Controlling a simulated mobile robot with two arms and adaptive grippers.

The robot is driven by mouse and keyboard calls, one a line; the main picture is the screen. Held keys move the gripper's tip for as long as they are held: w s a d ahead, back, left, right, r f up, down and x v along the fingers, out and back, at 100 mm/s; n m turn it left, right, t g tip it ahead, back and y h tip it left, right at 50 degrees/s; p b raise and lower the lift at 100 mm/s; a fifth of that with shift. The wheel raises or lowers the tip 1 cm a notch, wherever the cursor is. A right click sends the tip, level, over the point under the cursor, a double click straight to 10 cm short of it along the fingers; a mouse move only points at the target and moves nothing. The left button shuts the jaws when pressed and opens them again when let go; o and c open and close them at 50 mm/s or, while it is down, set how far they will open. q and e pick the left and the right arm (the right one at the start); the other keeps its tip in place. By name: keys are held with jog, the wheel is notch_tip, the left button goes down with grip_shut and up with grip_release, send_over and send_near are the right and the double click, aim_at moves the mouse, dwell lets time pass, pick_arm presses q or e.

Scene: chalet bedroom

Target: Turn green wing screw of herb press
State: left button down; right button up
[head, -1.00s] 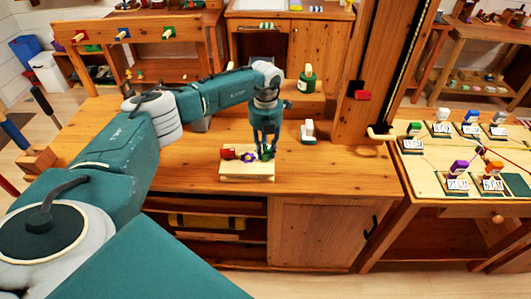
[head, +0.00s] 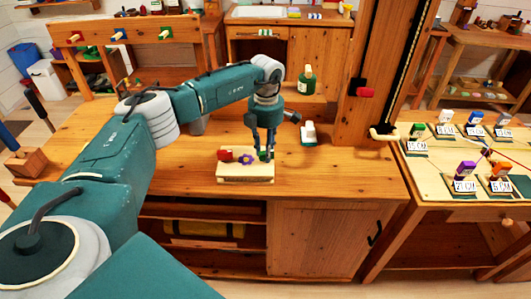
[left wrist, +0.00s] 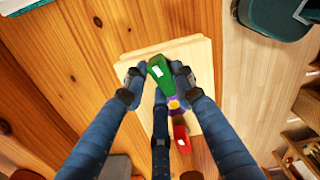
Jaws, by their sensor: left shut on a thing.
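The herb press (head: 228,178) is a pale wooden board on the wooden workbench. Red (head: 225,155), purple (head: 246,160) and green (head: 264,155) wing screws stand in a row on it, green at the right end. My left gripper (head: 264,152) points down at the green wing screw, its fingers partly hiding it. In the left wrist view, the fingers of my left gripper (left wrist: 158,78) are shut on the green wing screw (left wrist: 160,70), one at each side. The purple (left wrist: 174,103) and red (left wrist: 181,138) screws show beyond it. My right gripper is not in view.
A green bottle (head: 307,80) and a small white-and-green object (head: 308,133) stand behind and right of the press. A wooden post (head: 367,80) rises at the bench's right. Another table (head: 440,185) with labelled blocks is farther right. The bench front is clear.

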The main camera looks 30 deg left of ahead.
pick_arm(q)
jog(key=shift+w+m+b, duration=0.15)
jog(key=shift+m+b, duration=0.35)
jog(key=shift+m, duration=1.4)
jog(key=c, duration=1.4)
grip_release()
jog(key=shift+r, duration=0.1)
notch_tip(320, 180, up, 12)
jog(key=shift+d+f, duration=0.1)
